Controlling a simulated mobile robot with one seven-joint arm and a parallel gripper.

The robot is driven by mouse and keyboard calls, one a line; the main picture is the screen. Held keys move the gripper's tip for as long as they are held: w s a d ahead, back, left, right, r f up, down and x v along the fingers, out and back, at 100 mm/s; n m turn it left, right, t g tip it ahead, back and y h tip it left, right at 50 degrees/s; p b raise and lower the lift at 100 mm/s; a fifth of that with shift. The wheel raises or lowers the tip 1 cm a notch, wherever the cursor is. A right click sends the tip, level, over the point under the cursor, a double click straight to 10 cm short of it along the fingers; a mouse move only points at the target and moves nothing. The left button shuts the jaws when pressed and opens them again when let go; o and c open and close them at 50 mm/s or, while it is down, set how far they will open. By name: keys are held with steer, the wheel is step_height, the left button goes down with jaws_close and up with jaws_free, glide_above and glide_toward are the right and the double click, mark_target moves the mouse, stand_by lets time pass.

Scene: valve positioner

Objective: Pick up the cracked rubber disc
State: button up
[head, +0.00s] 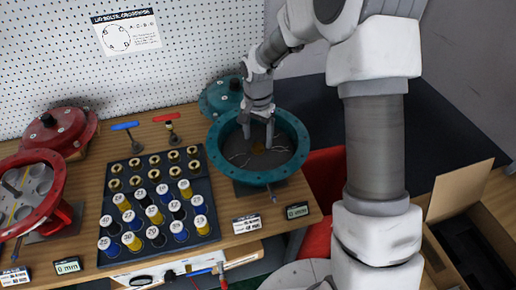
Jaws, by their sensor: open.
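The cracked rubber disc (240,158) is dark grey with pale crack lines and a brownish patch near its middle. It lies inside the round teal housing (298,128), whose flanged rim surrounds it. My gripper (258,142) points down over the housing's opening, with its two fingers apart and nothing seen between them. The fingers overlap the far part of the disc in the picture; I cannot tell whether they touch it. The gripper and wrist hide part of the housing's far rim.
A teal lid (216,97) lies behind the housing. A dark tray (118,208) of numbered cylinders stands to the left, with a red housing (50,205) and red lid (58,128) beyond. An open cardboard box (440,208) is at right. A pegboard wall (200,50) closes the back.

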mark_target(258, 146)
steer(key=shift+f, duration=1.5)
steer(key=shift+c, duration=0.3)
jaws_close()
